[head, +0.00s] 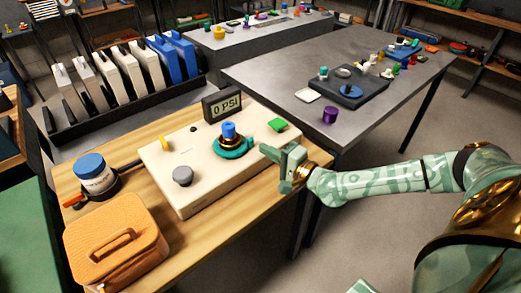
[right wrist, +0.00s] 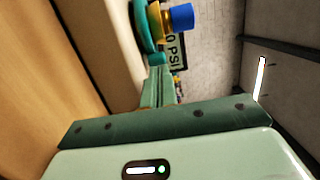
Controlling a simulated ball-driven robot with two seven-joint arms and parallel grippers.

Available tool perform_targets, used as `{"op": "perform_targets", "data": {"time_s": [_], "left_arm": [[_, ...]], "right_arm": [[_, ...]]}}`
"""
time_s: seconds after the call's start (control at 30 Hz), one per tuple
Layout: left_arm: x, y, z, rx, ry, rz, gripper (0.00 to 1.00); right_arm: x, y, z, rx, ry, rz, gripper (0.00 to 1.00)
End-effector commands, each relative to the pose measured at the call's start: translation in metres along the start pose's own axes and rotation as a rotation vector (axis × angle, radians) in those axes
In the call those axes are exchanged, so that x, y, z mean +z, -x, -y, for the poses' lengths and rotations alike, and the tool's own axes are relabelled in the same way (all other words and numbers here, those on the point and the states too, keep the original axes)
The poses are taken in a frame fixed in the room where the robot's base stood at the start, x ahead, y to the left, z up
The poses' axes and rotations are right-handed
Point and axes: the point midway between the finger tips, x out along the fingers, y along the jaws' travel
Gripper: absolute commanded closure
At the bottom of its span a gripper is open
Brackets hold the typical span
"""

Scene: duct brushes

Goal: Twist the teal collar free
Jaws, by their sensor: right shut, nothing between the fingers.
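The teal collar (head: 233,150) is a ring with lobes around the base of a brass fitting with a blue top (head: 229,131). It sits on a cream panel box (head: 180,163) on the wooden bench. My right gripper (head: 268,151) is shut and empty, just to the right of the collar. In the right wrist view, the shut fingers (right wrist: 158,86) point toward the collar (right wrist: 145,30), which is partly cut off by the frame top. I cannot tell whether they touch it. The blue top (right wrist: 182,17) shows beside it. My left gripper is out of view.
A display (head: 222,104) reading 0 PSI stands behind the fitting. A grey knob (head: 183,176), a green block (head: 278,125) and a yellow piece (head: 164,142) are on the box. An orange case (head: 115,240) and a blue-lidded jar (head: 95,175) stand at left.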

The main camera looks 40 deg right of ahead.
Motion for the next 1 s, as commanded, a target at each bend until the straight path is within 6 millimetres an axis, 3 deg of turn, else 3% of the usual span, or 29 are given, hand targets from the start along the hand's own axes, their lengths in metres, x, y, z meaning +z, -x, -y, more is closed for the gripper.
{"op": "perform_targets", "data": {"time_s": [0.2, 0.6, 0.8, 1.0], "left_arm": [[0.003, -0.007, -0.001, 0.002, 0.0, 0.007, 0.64], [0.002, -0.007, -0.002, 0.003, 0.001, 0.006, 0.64], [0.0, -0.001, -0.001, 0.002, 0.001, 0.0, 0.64], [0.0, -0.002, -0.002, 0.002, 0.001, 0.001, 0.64]], "right_arm": [[0.0, -0.021, -0.001, 0.001, -0.001, -0.001, 1.0], [-0.001, -0.024, 0.0, 0.0, 0.0, -0.001, 1.0], [-0.018, -0.035, 0.001, -0.001, -0.001, -0.002, 1.0], [-0.019, -0.036, 0.0, 0.001, 0.0, 0.001, 1.0]]}}
